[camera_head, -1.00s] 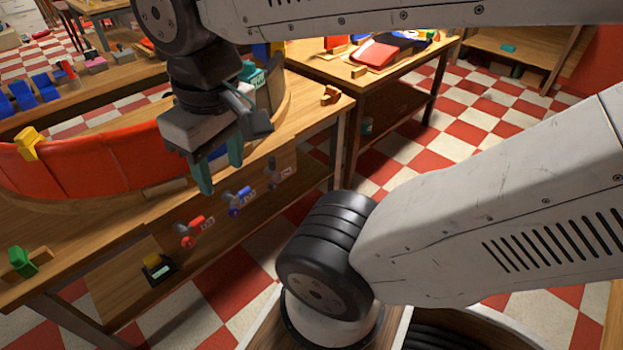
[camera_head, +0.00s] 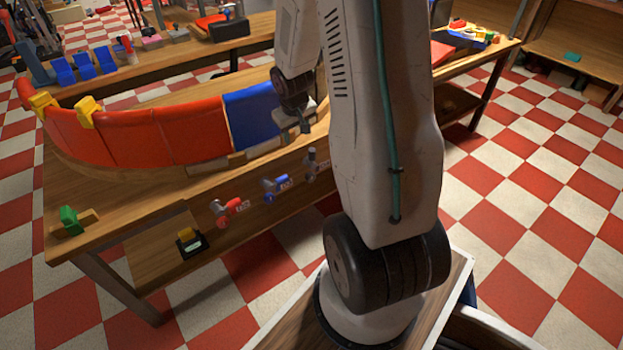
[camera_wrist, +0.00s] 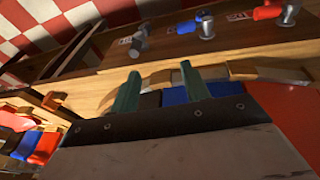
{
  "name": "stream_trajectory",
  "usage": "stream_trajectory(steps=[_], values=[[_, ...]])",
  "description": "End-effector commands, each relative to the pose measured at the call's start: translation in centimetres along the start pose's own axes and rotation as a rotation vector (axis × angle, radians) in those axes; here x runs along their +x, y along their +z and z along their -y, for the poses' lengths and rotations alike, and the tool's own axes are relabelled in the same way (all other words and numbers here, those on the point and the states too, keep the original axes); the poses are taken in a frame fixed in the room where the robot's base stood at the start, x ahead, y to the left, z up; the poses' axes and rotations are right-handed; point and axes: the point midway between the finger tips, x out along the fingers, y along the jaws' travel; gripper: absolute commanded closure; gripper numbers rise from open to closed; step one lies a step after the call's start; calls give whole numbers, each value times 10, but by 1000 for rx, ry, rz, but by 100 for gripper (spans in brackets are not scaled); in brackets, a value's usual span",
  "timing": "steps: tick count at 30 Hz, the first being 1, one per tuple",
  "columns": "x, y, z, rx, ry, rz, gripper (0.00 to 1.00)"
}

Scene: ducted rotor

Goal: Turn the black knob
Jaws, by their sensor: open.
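The black knob (camera_head: 312,164) sits on the front edge panel of the wooden workbench, at the right end of a row of knobs. In the wrist view the dark grey knob (camera_wrist: 139,43) shows beyond the tip of the left finger, apart from it. The blue knob (camera_head: 274,187) and the red knob (camera_head: 230,208) are further left along the same panel. My gripper (camera_wrist: 158,76) is open and empty, its two green fingers apart.
A curved row of red and blue panels (camera_head: 183,135) stands on the workbench (camera_head: 130,217) behind the knobs. A green block (camera_head: 70,218) is at the bench's left end. A second table (camera_head: 486,62) stands at back right. Checkered floor (camera_head: 540,200) is free at right.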

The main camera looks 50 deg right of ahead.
Motion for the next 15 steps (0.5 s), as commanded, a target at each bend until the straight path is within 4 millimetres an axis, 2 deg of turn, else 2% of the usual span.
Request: stream_trajectory(steps=[1, 7, 12, 15], values=[[32, 6, -13, 17, -5, 8, 54], [142, 34, -50, 65, -37, -24, 54], [231, 68, -68, 107, -76, -104, 54], [278, 78, -71, 125, -108, -224, 54]])
